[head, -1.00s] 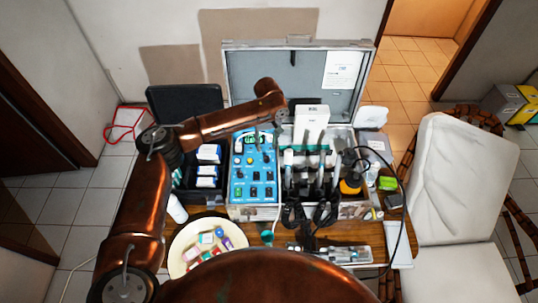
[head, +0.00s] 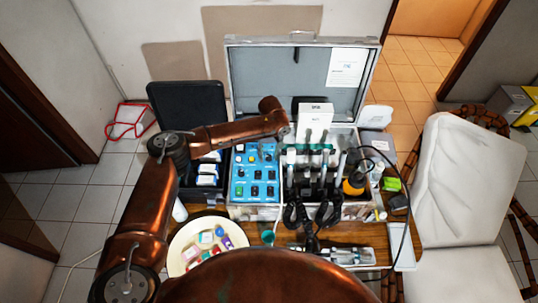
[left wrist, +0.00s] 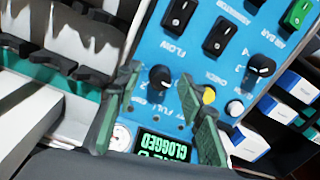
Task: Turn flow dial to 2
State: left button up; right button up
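The blue control panel (head: 243,190) sits in the open grey case; it appears upside down in the left wrist view (left wrist: 200,60). There a black knob (left wrist: 160,81) stands beside the printed word FLOW, with a second black knob (left wrist: 260,67) and its numbers to the right. My left gripper (left wrist: 159,75) is open, its two green fingers apart, with the FLOW knob seen between their tips. Contact with the knob cannot be told. In the head view the left wrist (head: 272,108) hangs over the panel's upper edge. My right gripper is not in view.
A lit display reading CLOGGED (left wrist: 163,147) and a small gauge (left wrist: 120,137) lie near the fingers. Rocker switches (left wrist: 222,36) line the panel. Dental handpieces and a white box (head: 314,116) stand right of the panel. A plate (head: 183,262) holds small colored items.

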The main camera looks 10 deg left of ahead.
pick_arm(q)
jog(key=shift+c, duration=0.4)
jog(key=c, duration=0.5)
grip_shut()
